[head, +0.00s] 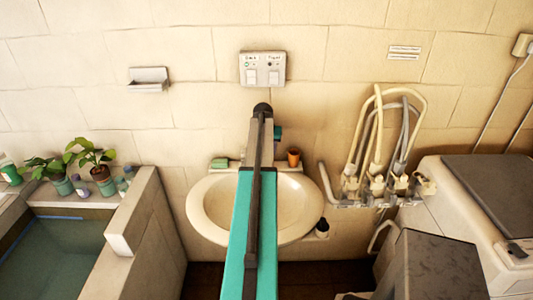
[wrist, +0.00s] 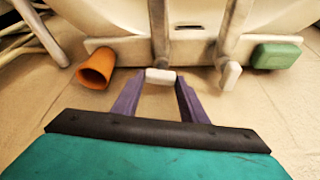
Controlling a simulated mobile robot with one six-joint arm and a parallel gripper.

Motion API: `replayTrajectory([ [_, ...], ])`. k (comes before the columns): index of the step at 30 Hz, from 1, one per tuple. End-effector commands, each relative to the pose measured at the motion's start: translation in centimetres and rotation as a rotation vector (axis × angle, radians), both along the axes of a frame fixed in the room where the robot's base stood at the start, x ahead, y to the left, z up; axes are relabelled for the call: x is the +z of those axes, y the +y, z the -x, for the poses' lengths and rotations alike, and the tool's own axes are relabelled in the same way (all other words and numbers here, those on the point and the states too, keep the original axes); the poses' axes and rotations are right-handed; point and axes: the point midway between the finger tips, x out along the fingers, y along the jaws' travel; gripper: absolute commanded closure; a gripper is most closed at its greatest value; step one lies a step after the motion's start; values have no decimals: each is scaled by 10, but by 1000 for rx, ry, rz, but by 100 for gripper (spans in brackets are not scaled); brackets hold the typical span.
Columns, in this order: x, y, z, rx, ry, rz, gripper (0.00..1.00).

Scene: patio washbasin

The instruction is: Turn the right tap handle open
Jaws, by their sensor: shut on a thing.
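The right tap handle (wrist: 160,76) is a small pale lever end in the wrist view, on the side of the orange cup. My gripper (wrist: 162,80) has its two purple fingers on either side of this handle and is shut on it. The left tap handle (wrist: 231,76) is a similar pale lever, apart from my gripper and nearer the green soap. The white washbasin (head: 205,210) stands against the wall in the head view. My teal arm crosses its middle there and hides the taps and my gripper.
An orange cup (wrist: 97,68) and a green soap bar (wrist: 277,55) sit on the basin's rear ledge, flanking the handles. In the head view, hoses and valves (head: 377,180) are right of the basin. A low wall (head: 150,225) and plants (head: 92,160) are left.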

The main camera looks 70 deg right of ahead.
Motion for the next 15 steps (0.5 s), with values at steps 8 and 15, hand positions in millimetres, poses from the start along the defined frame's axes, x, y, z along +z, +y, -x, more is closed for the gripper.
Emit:
replayTrajectory([
  [8, -2, -2, 5, 141, 6, 4, 83],
  [15, 0, -3, 5, 201, 7, 4, 83],
])
